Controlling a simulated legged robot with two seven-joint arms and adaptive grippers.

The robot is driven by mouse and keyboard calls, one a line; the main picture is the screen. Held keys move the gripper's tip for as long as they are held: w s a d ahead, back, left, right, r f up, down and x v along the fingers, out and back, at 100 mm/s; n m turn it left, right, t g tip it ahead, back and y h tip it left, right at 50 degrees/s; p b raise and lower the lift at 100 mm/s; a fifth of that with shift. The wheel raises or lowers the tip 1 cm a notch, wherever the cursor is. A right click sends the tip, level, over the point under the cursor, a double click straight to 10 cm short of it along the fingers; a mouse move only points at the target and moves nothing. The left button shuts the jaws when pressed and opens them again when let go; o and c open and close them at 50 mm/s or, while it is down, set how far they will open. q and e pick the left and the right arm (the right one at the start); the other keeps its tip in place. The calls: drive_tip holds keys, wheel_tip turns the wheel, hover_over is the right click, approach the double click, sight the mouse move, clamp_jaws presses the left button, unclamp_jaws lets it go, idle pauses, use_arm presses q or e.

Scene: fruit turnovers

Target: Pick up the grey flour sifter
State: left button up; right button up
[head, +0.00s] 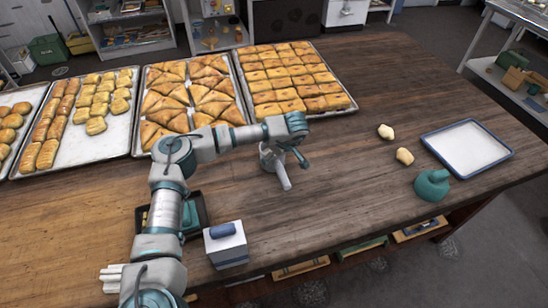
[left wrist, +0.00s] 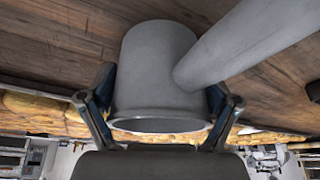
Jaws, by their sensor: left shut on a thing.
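The grey flour sifter (head: 283,177) is at the middle of the wooden table, a cup with a thick straight handle that points toward the front. My left gripper (head: 287,151) reaches it from above. In the left wrist view, the sifter (left wrist: 155,65) fills the middle, with its round rim toward the gripper and its handle running off to the upper right. The left gripper's fingers (left wrist: 160,108) press on both sides of the cup, near the rim. I cannot tell whether the sifter's base touches the table. My right gripper is not in view.
Trays of pastries, among them one of triangular turnovers (head: 190,98), line the back left. A white box with a blue top (head: 227,250) stands at the front edge. Dough pieces (head: 404,156), a blue-rimmed tray (head: 467,148) and a teal vessel (head: 432,186) lie right. The table between is clear.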

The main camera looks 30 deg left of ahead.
use_arm(q)
drive_tip(key=shift+d+r, duration=0.15)
drive_tip(key=shift+d, duration=0.2)
wheel_tip(320, 180, up, 3)
drive_tip(key=shift+r+p, duration=0.1)
drive_tip(key=shift+p, duration=0.2)
drive_tip(key=d, duration=0.5)
drive_tip(key=d+r, duration=0.1)
drive_tip(key=d, duration=1)
drive_tip(key=shift+w+d+r, duration=0.1)
drive_tip(key=shift+w+r, duration=0.05)
drive_tip(key=shift+r, duration=0.1)
drive_tip(key=shift+a, duration=0.2)
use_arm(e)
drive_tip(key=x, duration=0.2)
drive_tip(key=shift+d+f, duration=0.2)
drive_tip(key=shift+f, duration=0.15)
use_arm(q)
drive_tip(key=shift+a, duration=0.15)
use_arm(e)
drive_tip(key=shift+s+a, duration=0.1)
use_arm(q)
drive_tip(key=shift+d, duration=0.3)
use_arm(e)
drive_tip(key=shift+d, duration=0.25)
use_arm(q)
drive_tip(key=shift+a, duration=0.15)
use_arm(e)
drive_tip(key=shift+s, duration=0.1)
